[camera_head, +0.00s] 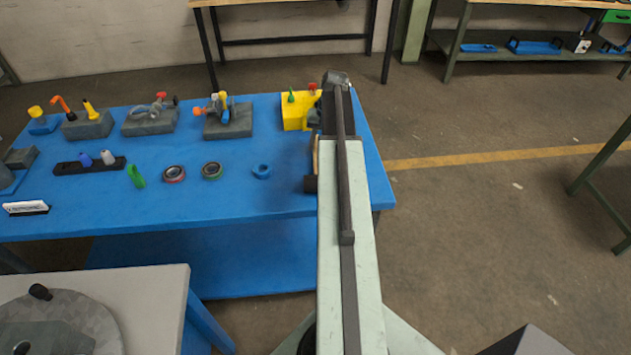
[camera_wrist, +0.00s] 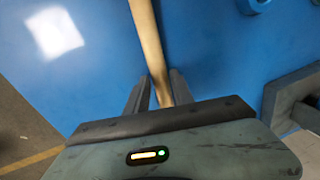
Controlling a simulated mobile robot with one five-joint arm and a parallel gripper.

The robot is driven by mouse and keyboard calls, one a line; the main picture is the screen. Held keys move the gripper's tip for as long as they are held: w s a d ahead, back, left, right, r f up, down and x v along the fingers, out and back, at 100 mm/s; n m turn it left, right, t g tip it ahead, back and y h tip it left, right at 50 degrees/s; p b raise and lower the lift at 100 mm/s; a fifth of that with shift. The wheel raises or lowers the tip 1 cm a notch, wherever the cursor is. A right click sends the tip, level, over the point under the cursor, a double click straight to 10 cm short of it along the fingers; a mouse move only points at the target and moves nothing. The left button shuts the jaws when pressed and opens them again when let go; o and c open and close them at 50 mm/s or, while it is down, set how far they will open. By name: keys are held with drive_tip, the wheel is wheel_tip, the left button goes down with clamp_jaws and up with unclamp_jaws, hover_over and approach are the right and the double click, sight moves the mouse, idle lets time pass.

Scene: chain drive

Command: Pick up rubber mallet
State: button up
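The rubber mallet has a pale wooden handle and a dark head. In the head view its head (camera_head: 311,184) lies near the front right of the blue table, and most of the handle is hidden by my arm. In the wrist view the handle (camera_wrist: 148,35) runs down from the top edge to between my fingers. My gripper (camera_wrist: 160,82) appears open, with one finger on each side of the handle and a narrow gap at the left finger. Whether the right finger touches it is unclear. The mallet head is outside the wrist view.
A dark grey block (camera_wrist: 290,100) stands right of the handle in the wrist view. Open floor lies right of the table.

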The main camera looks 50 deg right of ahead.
drive_tip(key=shift+w+f+b, duration=0.1)
drive_tip(key=shift+f+b, duration=0.2)
drive_tip(key=shift+f, duration=0.65)
drive_tip(key=shift+a+r, duration=0.1)
drive_tip(key=shift+r, duration=0.1)
clamp_jaws()
idle(0.4)
